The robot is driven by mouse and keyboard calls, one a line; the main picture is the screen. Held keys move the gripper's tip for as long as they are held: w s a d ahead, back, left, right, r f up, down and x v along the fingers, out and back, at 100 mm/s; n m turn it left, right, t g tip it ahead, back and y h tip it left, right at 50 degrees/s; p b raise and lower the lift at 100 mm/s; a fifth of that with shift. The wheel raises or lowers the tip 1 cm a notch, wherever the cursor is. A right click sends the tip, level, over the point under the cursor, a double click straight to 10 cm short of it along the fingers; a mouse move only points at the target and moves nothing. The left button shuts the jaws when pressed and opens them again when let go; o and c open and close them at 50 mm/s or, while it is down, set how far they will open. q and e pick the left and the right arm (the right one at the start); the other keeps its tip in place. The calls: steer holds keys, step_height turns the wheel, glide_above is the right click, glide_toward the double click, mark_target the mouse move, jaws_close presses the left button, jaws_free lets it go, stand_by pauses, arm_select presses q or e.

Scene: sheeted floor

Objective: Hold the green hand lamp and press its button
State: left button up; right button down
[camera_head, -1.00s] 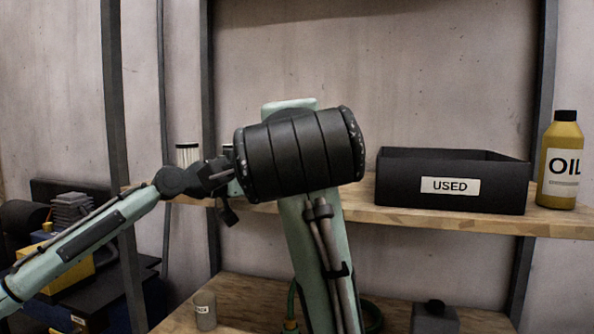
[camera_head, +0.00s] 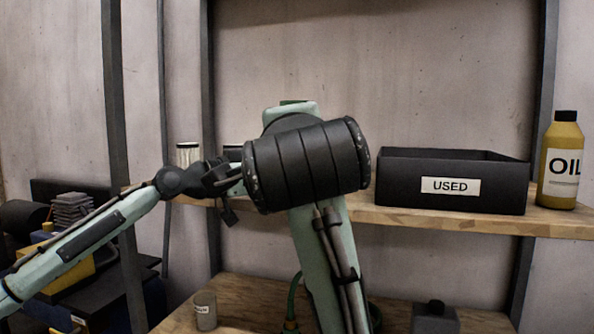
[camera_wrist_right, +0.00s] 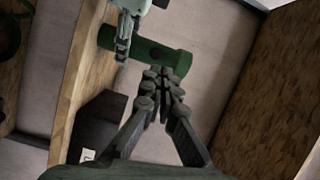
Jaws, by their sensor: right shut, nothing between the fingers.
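The green hand lamp (camera_wrist_right: 155,54) shows in the right wrist view as a dark green cylinder with a wider end at the right. My left gripper (camera_wrist_right: 122,46) is shut around its narrower part and holds it off the shelf. My right gripper (camera_wrist_right: 166,76) is shut and empty, with its fingertips beside the wider end of the lamp; I cannot tell whether they touch it. The lamp's button is not visible.
A black box labelled USED (camera_head: 450,203) and a yellow oil bottle (camera_head: 562,165) stand on the wooden shelf (camera_head: 430,218), right of my right arm. A pale filter (camera_head: 187,153) stands at the left. A small cup (camera_head: 205,312) is on the lower shelf.

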steer(key=w+f+n+y, duration=0.2)
steer(key=w+n+y, duration=0.6)
steer(key=n, duration=0.1)
steer(key=shift+w+t, duration=0.2)
steer(key=shift+t, duration=0.1)
